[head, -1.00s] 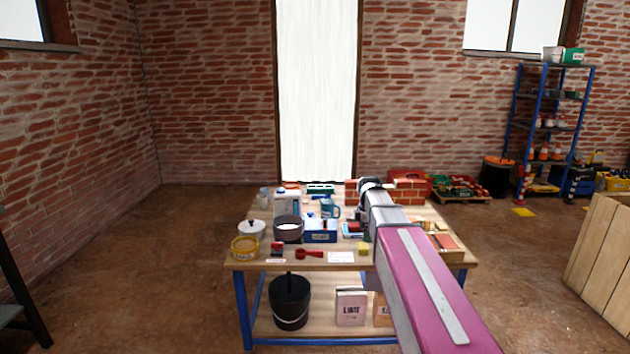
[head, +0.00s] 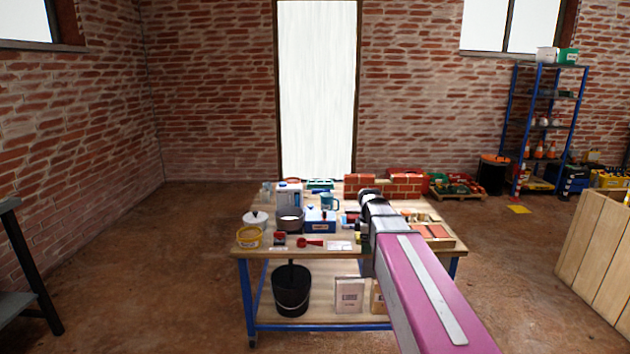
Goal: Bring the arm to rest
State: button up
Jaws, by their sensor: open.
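My arm reaches from the bottom right of the head view up over the right half of a wooden workbench (head: 345,248) with blue legs. My gripper (head: 366,194) is at the far end of the arm, above the bench and in front of a small brick wall (head: 407,188). It is small and partly hidden behind the arm's own links; I see nothing held in it. The arm also hides part of the bench's right side.
A black bucket (head: 291,292) stands on the lower shelf. A wooden crate (head: 600,240) is at right. Floor at left is open.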

jog(key=s+f+m, duration=1.4)
jog(key=s+m, duration=0.1)
jog(key=s, duration=0.3)
jog(key=shift+s+m, duration=0.3)
